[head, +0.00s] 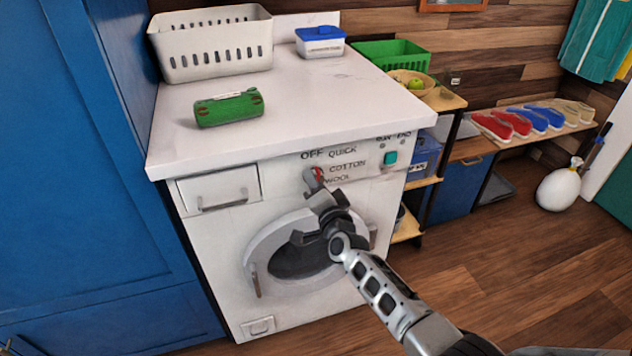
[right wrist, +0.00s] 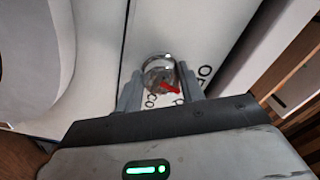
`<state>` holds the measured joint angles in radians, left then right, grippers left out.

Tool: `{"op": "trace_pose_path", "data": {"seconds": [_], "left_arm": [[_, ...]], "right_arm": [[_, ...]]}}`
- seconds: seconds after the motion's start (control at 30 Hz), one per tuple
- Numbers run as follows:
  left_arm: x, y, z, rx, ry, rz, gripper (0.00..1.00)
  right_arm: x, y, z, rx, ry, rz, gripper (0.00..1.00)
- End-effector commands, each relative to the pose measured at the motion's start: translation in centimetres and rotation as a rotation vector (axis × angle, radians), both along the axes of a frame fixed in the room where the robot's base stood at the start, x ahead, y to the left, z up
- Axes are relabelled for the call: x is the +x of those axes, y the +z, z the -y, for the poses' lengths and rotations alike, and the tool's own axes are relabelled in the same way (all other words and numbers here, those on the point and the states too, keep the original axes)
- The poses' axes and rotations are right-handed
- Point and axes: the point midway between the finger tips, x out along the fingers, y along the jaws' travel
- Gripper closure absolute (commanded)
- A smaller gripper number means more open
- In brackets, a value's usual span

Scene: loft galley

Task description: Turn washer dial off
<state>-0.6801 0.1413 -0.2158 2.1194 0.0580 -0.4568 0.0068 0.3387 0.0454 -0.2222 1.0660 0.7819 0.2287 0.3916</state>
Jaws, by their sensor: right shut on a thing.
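The white washer (head: 215,275) stands in the middle of the head view. Its dial (head: 312,181) is on the front panel, with a red pointer (head: 318,174) and the labels OFF, QUICK, COTTON and WOOL beside it. My right gripper (head: 317,187) reaches up from below and partly hides the dial. In the right wrist view the dial (right wrist: 158,68) sits between the two fingers of my right gripper (right wrist: 160,90), which is shut on it. The red pointer (right wrist: 170,87) points to the lower right there; I cannot tell exactly which label it meets. My left gripper is not in view.
A teal button (head: 390,158) is right of the dial, a detergent drawer (head: 217,190) left of it. The round door (head: 262,250) is below, behind my gripper. A green speaker-like object (head: 229,108), a white basket (head: 212,45) and a blue-lidded box (head: 320,42) stand on top.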

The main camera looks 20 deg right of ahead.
Motion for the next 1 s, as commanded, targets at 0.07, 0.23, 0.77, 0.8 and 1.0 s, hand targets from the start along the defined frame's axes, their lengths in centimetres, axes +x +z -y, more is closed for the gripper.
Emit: {"op": "trace_pose_path", "data": {"seconds": [0.07,0.23,0.77,0.8,1.0], "left_arm": [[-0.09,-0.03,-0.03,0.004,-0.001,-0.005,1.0],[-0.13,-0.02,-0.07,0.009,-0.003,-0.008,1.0],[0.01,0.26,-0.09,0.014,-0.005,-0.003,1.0],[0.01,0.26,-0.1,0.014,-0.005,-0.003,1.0],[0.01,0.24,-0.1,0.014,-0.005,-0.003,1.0]], "right_arm": [[-0.08,-0.13,-0.05,-0.058,0.001,-0.002,0.84],[-0.08,-0.22,-0.01,-0.161,0.001,0.001,0.84],[-0.07,-0.28,0.06,-0.276,0.001,0.005,0.84],[-0.07,-0.28,0.06,-0.276,0.001,0.005,0.84],[-0.06,-0.27,0.07,-0.277,0.002,0.006,0.84]]}}
